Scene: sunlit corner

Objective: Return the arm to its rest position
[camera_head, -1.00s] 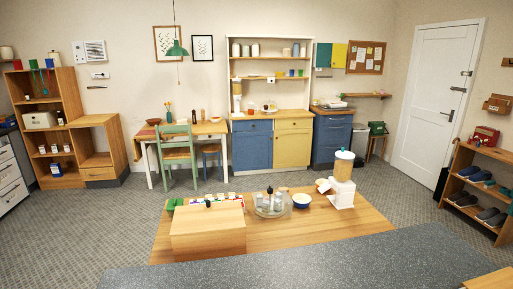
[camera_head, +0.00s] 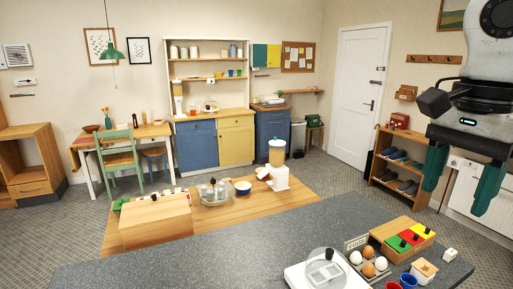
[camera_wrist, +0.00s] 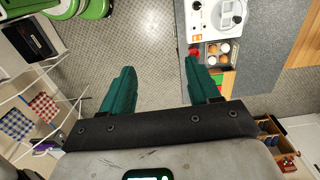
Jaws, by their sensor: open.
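My gripper (camera_head: 462,180) is at the right side of the head view, raised in the air in front of the shoe rack and the white radiator. Its two green fingers are spread apart with nothing between them. In the wrist view my gripper (camera_wrist: 158,85) points down over the grey patterned floor (camera_wrist: 150,40), with the grey counter to its right. The upper part of my arm is cut off by the frame edge.
The grey counter (camera_head: 225,255) holds an egg tray (camera_head: 370,262), a wooden box with coloured blocks (camera_head: 402,238) and a white appliance (camera_head: 325,272). A drying rack (camera_wrist: 45,110) with checked cloths stands left in the wrist view. Open floor lies beyond the counter.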

